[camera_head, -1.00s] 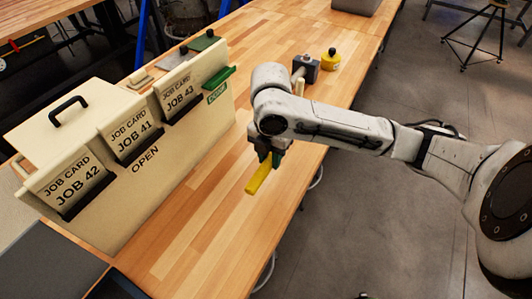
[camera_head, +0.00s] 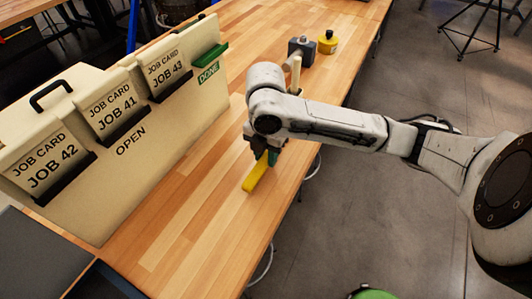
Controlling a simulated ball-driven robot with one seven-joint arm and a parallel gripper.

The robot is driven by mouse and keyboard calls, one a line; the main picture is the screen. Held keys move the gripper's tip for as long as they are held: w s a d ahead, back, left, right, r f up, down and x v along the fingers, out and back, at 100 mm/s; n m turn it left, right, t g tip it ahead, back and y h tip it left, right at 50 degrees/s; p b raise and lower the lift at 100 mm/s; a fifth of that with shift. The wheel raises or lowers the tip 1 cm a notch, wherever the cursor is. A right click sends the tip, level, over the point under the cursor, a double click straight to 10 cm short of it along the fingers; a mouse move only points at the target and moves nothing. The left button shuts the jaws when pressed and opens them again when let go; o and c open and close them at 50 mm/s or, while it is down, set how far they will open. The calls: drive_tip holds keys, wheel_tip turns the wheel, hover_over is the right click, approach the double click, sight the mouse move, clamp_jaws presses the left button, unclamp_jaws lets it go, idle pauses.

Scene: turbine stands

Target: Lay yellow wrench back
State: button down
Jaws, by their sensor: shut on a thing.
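The yellow wrench (camera_head: 254,179) shows below my gripper, over the wooden bench (camera_head: 190,225) near its right edge. My gripper (camera_head: 264,160) points down and is shut on the wrench. The wrench's yellow end sticks out toward the lower left. The rest of it is hidden behind the jaws. I cannot tell whether the wrench touches the bench top.
A cream job card board (camera_head: 140,150) with JOB 41, 42 and 43 cards stands along the left. A mallet (camera_head: 300,48) and a yellow pot (camera_head: 327,42) sit farther back. The bench in front of the wrench is clear. A green round thing (camera_head: 372,294) shows at the bottom.

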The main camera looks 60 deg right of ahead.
sight(266, 156)
drive_tip(key=shift+f+b, duration=0.6)
drive_tip(key=shift+f, duration=0.1)
idle(0.4)
drive_tip(key=c, duration=0.6)
unclamp_jaws()
drive_tip(key=shift+r, duration=0.1)
drive_tip(key=shift+r+p, duration=2.8)
drive_tip(key=shift+r, duration=0.65)
